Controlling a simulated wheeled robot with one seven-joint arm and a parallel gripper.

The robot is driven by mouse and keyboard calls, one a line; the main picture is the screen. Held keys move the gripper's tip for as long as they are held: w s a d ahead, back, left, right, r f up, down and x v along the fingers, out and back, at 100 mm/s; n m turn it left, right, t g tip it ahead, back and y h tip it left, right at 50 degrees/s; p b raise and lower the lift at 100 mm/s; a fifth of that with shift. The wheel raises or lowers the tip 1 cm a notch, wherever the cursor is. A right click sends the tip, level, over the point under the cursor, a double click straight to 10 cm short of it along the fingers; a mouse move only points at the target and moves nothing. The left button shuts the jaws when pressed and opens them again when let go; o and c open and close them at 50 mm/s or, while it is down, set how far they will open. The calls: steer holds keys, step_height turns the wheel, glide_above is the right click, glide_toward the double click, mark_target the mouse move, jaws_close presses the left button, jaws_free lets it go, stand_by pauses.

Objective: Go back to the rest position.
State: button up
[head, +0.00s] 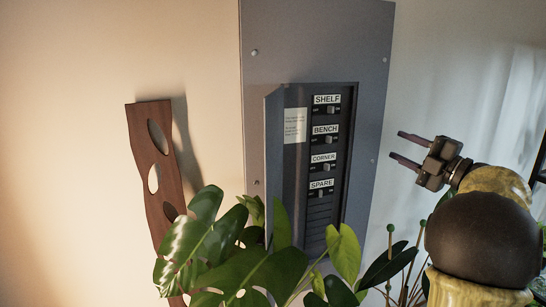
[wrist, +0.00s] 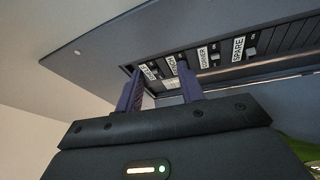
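My gripper (head: 396,145) is raised in the right part of the head view, to the right of the grey switch panel (head: 375,60). Its two fingers are apart and point left, with nothing between them. In the wrist view the fingers (wrist: 160,80) show spread in front of the panel. The panel's dark inset (head: 348,175) carries a column of switches labelled SHELF (head: 327,100), BENCH (head: 325,129), CORNER (head: 323,158) and SPARE (head: 321,184). The switch settings are too small to tell surely. A gap shows between the fingertips and the panel in the head view.
A leafy plant (head: 240,262) stands in front of the panel's lower part and hides its bottom. More stalks and leaves (head: 391,255) rise below my gripper. A brown wooden piece with oval holes (head: 143,130) is at the left wall. Open space lies around my gripper.

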step_height(320, 180, down, 18)
steer(key=a+m+g+h, duration=0.1)
steer(key=a+m+h, duration=0.2)
steer(key=m+h, duration=1.4)
steer(key=s+a+f+m+g+y, duration=0.2)
steer(key=s+a+f+g, duration=0.4)
steer(key=s+f, duration=0.3)
steer(key=s+a+f+m+g+y, duration=0.3)
steer(key=s+a+f+g, duration=0.3)
steer(key=s+f, duration=0.4)
steer(key=s+a+m, duration=0.1)
steer(key=s, duration=0.3)
steer(key=shift+s+a+m, duration=0.3)
steer(key=shift+s+m, duration=0.1)
steer(key=shift+f, duration=0.1)
